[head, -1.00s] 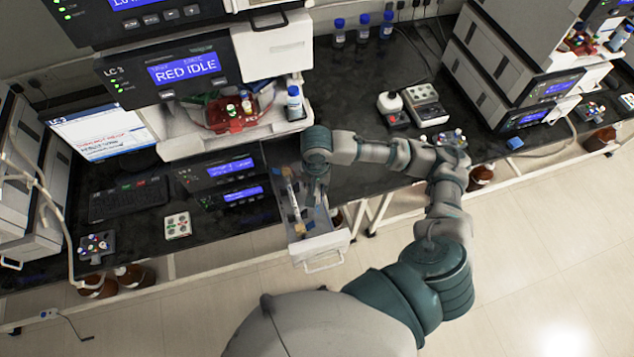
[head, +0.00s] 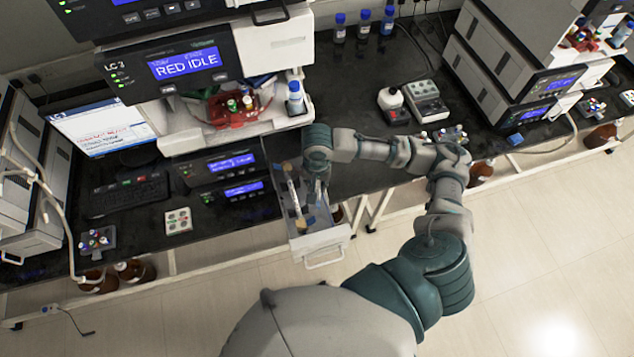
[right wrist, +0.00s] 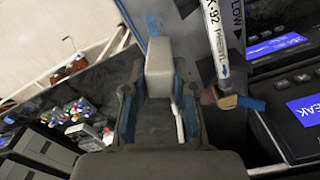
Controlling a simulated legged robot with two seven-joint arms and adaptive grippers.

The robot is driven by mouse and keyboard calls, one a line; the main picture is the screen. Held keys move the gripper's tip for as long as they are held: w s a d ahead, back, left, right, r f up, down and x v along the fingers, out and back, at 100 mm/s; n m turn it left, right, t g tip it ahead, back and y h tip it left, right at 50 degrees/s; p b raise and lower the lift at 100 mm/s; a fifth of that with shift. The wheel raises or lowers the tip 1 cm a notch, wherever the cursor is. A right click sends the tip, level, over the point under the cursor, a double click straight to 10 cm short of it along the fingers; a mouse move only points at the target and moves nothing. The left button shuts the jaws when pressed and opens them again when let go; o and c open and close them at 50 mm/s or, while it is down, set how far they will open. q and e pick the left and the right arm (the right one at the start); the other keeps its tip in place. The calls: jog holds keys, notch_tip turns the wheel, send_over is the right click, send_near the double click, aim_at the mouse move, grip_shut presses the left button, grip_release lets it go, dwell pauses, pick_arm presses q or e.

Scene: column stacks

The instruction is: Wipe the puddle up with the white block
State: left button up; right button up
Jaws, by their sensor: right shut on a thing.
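My right gripper (head: 315,188) reaches down into the open drawer (head: 324,242) below the instrument stack. In the right wrist view, it is shut on the white block (right wrist: 158,58), a pale block between its two fingers. Blue patches of the puddle (right wrist: 152,25) show on the drawer floor just beyond the block and to its right. Some of the floor is hidden behind the block and fingers. My left gripper is not in view.
A labelled white column (head: 292,195) with tan ends lies in the drawer, close beside my right gripper; it also shows in the right wrist view (right wrist: 215,40). The drawer walls enclose the hand. Instruments (head: 225,168) stand to the left.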

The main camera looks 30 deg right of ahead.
jog(key=shift+f, duration=0.4)
